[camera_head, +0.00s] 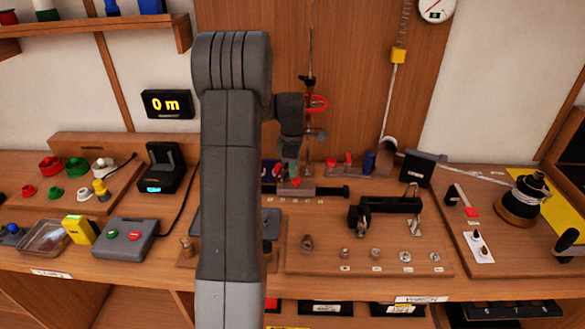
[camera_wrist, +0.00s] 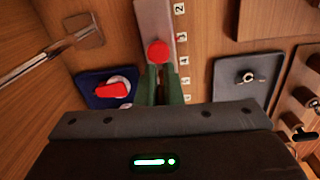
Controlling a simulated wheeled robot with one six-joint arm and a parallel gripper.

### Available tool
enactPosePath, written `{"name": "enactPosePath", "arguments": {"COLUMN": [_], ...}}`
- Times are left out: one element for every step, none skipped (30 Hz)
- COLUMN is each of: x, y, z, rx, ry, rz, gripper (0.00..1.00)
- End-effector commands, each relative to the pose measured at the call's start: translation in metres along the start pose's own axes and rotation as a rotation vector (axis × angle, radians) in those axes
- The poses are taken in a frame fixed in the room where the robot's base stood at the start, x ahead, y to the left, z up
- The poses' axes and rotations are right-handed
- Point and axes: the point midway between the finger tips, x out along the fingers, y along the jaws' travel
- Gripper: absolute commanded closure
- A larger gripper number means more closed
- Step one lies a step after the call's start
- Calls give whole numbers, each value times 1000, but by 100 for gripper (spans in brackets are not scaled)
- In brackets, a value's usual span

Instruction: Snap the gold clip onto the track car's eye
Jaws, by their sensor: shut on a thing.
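My gripper (camera_head: 292,178) reaches down over the track at the back of the bench. In the wrist view its green fingers (camera_wrist: 160,72) are close together at a round red knob (camera_wrist: 158,52), and they appear shut on it. The knob is over a grey metal track (camera_wrist: 152,15) beside a numbered scale. In the head view a grey block (camera_head: 297,187), possibly the track car, is on the track below my fingers. The car's eye cannot be made out. I cannot pick out the gold clip for certain in either view.
A blue plate with a red turn-knob (camera_wrist: 112,89) lies left of the fingers, and a grey plate with a small eye (camera_wrist: 248,76) lies right. A black clamp fixture (camera_head: 385,208) and several small metal fittings (camera_head: 345,253) stand right of my arm. A winch drum (camera_head: 528,195) is farther right.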

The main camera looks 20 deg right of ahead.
Motion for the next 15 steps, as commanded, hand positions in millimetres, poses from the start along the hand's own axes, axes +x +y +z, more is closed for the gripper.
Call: {"name": "enactPosePath", "arguments": {"x": [0,-1,-1,-2,-3,-4,-5,-6,-7,-8,-8,-10,-10,-11,-12], "y": [0,0,0,0,0,0,0,0,0,0,0,0,0,0,0], "z": [0,0,-1,-1,-1,-2,-2,-2,-3,-3,-4,-4,-5,-5,-6], "rx": [0,0,0,-1,-1,-1,-1,-1,-1,-1,-1,-1,-1,-1,-1], "ry": [0,0,0,0,0,0,0,0,0,0,0,0,0,0,0], "rz": [0,0,0,0,1,1,1,1,1,1,1,1,1,1,1], "gripper": [100,100,100,100,100,100,100,100,100,100,100,100,100,100,100]}}
